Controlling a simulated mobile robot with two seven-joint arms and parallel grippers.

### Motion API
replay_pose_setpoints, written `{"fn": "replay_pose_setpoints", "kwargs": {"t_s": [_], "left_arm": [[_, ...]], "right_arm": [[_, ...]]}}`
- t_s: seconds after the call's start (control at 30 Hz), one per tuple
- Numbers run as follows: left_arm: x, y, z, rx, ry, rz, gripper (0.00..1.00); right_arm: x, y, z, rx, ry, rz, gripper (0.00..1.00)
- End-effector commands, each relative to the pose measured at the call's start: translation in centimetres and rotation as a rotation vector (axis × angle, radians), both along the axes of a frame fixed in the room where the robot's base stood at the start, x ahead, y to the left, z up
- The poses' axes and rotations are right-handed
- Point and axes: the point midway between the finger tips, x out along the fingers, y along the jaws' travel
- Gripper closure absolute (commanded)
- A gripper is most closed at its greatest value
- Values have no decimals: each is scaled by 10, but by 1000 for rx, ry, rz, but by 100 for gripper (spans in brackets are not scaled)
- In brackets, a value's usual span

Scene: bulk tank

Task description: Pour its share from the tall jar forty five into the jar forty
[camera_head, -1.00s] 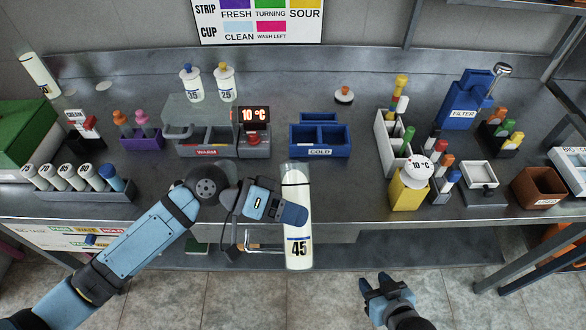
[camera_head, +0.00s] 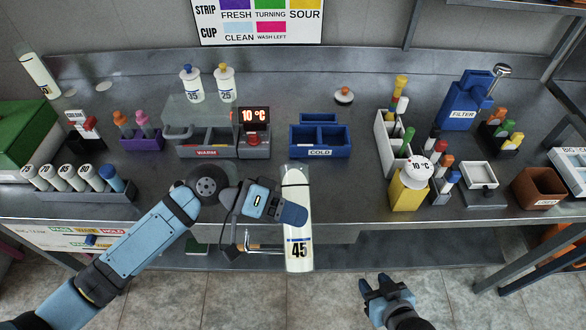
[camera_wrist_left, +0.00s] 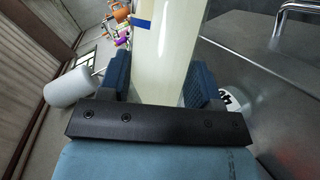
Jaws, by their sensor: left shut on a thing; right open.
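The tall jar forty five (camera_head: 297,232) is a pale bottle with a blue band and a black 45. My left gripper (camera_head: 284,210) is shut on it and holds it roughly upright in front of the bench edge. In the left wrist view the jar (camera_wrist_left: 165,50) stands between both fingers (camera_wrist_left: 160,85). My right gripper (camera_head: 376,290) is open and empty, low in front of the bench.
A grey WARM bin (camera_head: 208,152) and a blue COLD bin (camera_head: 320,153) stand behind the held jar. Jars 35 (camera_head: 191,84) and 25 (camera_head: 225,84) stand further back. A yellow container (camera_head: 408,195) is to the right.

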Motion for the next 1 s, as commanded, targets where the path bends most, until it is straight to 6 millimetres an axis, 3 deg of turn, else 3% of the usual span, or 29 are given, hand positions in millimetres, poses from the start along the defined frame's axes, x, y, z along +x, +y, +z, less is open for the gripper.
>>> {"fn": "replay_pose_setpoints", "kwargs": {"t_s": [1.0], "left_arm": [[-1, 0, 7, -12, 110, -1, 84]], "right_arm": [[0, -1, 5, -4, -7, 2, 57]]}}
